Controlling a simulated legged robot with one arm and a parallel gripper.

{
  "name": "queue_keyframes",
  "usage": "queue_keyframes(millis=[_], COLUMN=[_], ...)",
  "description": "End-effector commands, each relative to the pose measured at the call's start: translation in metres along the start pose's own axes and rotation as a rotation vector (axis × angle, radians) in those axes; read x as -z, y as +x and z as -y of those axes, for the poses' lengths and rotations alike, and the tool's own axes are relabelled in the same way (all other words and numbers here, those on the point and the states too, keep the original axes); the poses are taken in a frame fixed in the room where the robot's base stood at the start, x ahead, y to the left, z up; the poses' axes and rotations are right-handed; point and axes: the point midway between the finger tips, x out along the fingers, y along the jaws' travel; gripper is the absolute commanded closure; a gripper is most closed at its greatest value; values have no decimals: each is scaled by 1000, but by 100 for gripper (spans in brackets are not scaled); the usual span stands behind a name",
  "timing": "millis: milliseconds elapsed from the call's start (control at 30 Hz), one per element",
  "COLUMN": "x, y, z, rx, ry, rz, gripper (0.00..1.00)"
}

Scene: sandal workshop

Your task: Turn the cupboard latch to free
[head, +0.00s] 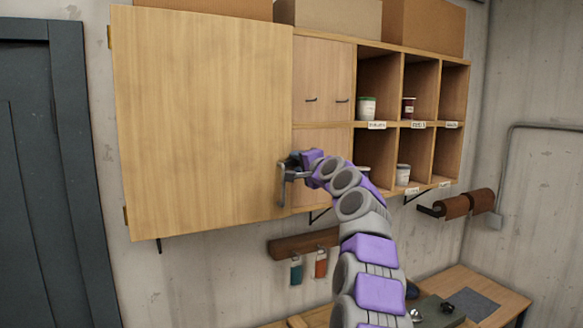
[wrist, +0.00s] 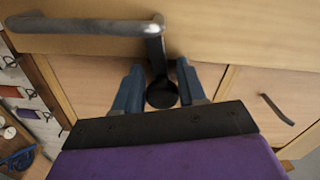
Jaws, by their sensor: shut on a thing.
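The cupboard's large wooden door (head: 200,115) is closed in the head view. A grey bar handle (head: 283,186) hangs near its right edge; it also crosses the top of the wrist view (wrist: 85,26). The latch (wrist: 160,93) is a dark metal lever with a rounded end, seen in the wrist view just below the handle's right end. My gripper (head: 291,163) is at the door's right edge. Its blue fingers (wrist: 159,75) stand on both sides of the latch and are shut on it. In the head view my gripper hides the latch.
Small doors with dark pulls (head: 311,99) and open cubbies (head: 420,88) with cups are right of the large door. Boxes (head: 335,17) stand on top. Tags hang from a wooden rail (head: 300,244) below. Brown rolls (head: 455,206) stick out at right, above a workbench (head: 505,295).

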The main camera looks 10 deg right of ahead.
Motion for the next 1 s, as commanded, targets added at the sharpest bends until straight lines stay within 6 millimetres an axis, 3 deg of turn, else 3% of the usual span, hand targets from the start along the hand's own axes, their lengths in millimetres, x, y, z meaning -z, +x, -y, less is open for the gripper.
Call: queue_keyframes(millis=[33,300,1000], x=[13,14,4], y=[-4,-6,-3], z=[-3,-1,0], rx=[3,2,-3], ry=[-43,-261,-264], rz=[-25,-23,-16], gripper=[90,94,95])
